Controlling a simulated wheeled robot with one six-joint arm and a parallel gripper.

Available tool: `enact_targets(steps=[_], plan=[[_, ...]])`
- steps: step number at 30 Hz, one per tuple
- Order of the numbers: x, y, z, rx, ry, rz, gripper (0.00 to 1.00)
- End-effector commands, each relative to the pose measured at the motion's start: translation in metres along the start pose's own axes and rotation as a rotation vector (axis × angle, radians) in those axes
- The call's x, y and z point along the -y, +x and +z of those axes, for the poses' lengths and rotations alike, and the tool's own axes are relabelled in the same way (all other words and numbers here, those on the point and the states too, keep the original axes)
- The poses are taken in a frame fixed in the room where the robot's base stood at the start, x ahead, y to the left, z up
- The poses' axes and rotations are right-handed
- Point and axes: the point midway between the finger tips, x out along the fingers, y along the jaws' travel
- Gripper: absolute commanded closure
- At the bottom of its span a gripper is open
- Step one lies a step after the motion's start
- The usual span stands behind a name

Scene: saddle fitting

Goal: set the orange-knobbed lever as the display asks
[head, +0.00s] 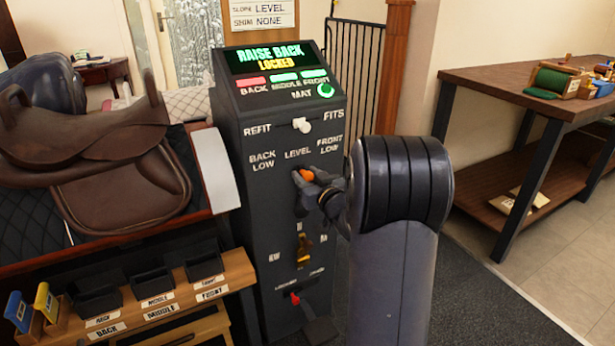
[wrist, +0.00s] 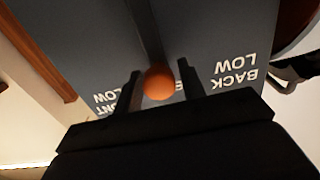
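The dark console (head: 235,215) has a display (head: 270,55) reading "RAISE BACK" and "LOCKED". The orange knob (head: 305,174) of the lever is just below the LEVEL label, between BACK LOW on the left and FRONT LOW on the right. My gripper (head: 308,188) is at the knob and partly hides the lever. In the wrist view the orange knob (wrist: 158,83) is between the two fingers of my gripper (wrist: 159,85), with a narrow gap at each side. The fingers look open around it.
Under the display, the BACK light (head: 251,81) is red; MIDDLE and FRONT are green. A white knob (head: 302,126) sits between REFIT and FITS. Below are a yellow lever (head: 303,247) and a red one (head: 294,298). A brown saddle (head: 110,150) is left, a wooden bench (head: 510,85) right.

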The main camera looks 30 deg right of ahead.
Motion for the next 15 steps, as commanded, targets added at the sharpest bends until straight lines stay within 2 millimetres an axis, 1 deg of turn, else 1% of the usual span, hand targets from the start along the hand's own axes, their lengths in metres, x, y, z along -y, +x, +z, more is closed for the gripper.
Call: enact_targets(steps=[1,2,13,15], plan=[[0.0000,-0.0001,-0.0001,0.000,0.000,0.000,0.66],[0.0000,-0.0001,-0.0001,0.000,0.000,0.000,0.68],[0.0000,-0.0003,-0.0001,0.000,0.000,0.000,0.99],[0.0000,-0.0003,-0.0001,0.000,0.000,0.000,1.00]])
